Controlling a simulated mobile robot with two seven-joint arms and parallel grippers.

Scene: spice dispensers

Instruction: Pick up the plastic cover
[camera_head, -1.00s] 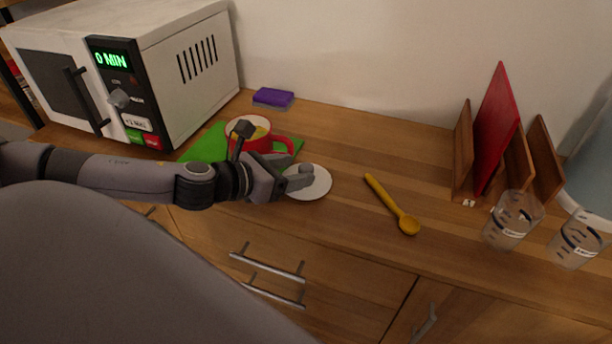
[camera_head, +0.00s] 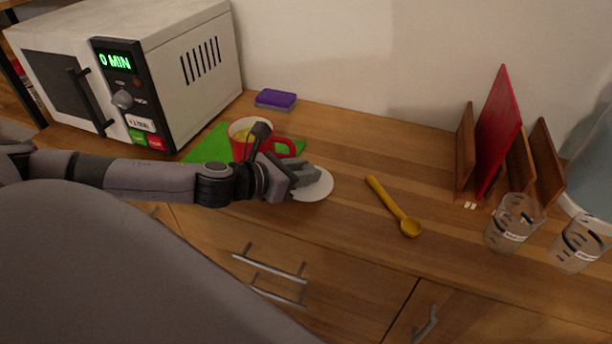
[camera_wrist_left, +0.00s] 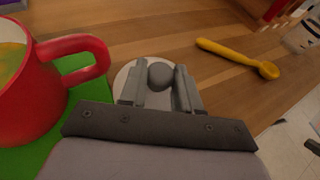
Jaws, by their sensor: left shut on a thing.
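The plastic cover (camera_head: 318,188) is a white round disc on the counter, to the right of the red mug. In the left wrist view the cover (camera_wrist_left: 122,78) shows behind my fingers, with a grey round knob (camera_wrist_left: 160,76) on it. My left gripper (camera_head: 303,178) is over the cover. In the left wrist view the left gripper (camera_wrist_left: 160,88) has its two fingers on either side of the knob, shut on it. The fingers hide part of the cover, and I cannot tell whether it is lifted off the counter. My right gripper is not in view.
A red mug (camera_head: 240,147) with yellow contents stands on a green mat (camera_head: 208,147), close to my left gripper. A yellow spoon (camera_head: 392,205) lies to the right. A microwave (camera_head: 190,60), purple sponge (camera_head: 276,98), red board (camera_head: 497,130) and clear cups (camera_head: 512,222) stand around.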

